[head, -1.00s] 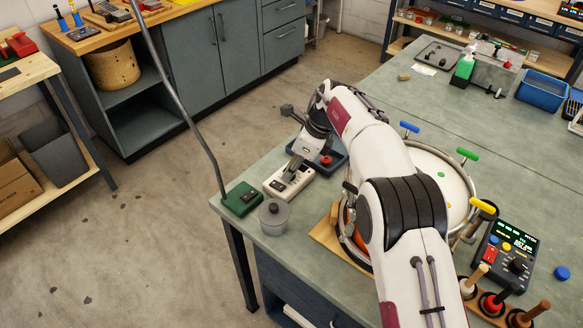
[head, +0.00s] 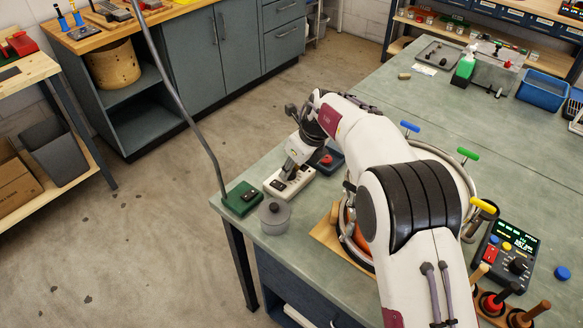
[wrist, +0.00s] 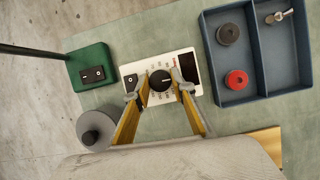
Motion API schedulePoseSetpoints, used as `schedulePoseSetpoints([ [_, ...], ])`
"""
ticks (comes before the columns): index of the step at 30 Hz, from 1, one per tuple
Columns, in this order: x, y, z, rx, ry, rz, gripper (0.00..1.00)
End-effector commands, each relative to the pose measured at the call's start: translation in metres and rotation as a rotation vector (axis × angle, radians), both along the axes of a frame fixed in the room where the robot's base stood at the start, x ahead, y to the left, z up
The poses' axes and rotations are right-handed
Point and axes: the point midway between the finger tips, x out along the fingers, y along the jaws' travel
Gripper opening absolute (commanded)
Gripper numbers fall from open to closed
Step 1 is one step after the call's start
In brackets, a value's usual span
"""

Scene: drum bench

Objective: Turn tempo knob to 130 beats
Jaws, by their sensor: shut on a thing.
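The white tempo box (head: 302,180) sits near the left end of the green bench; it also shows in the wrist view (wrist: 131,70). Its black round tempo knob (wrist: 160,80) is in the middle of its face, with small markings around it that are too small to read. A black switch sits on its left and a dark panel on its right. My gripper (wrist: 161,82) is shut on the knob, one finger on each side. In the head view my gripper (head: 284,177) hides the knob.
Left of the box are a green switch box (wrist: 87,57) with a rod and a grey lidded pot (wrist: 82,122). A blue tray (wrist: 268,90) with a red knob lies close on the right. The drum (head: 462,193) and a control unit (head: 528,238) stand further right.

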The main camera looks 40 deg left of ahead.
Motion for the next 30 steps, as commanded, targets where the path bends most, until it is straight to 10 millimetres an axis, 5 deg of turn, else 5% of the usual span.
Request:
schedulePoseSetpoints([
  [11, -0.0001, 0.0004, 0.0008, 0.001, 0.0, -0.005, 0.03],
  [12, -0.0001, 0.0004, 0.0008, 0.001, 0.0, -0.005, 0.27],
  [13, -0.0001, 0.0004, 0.0008, 0.001, 0.0, -0.005, 0.3],
  [30, 0.0001, -0.003, 0.0081, 0.001, 0.0, -0.005, 0.3],
])
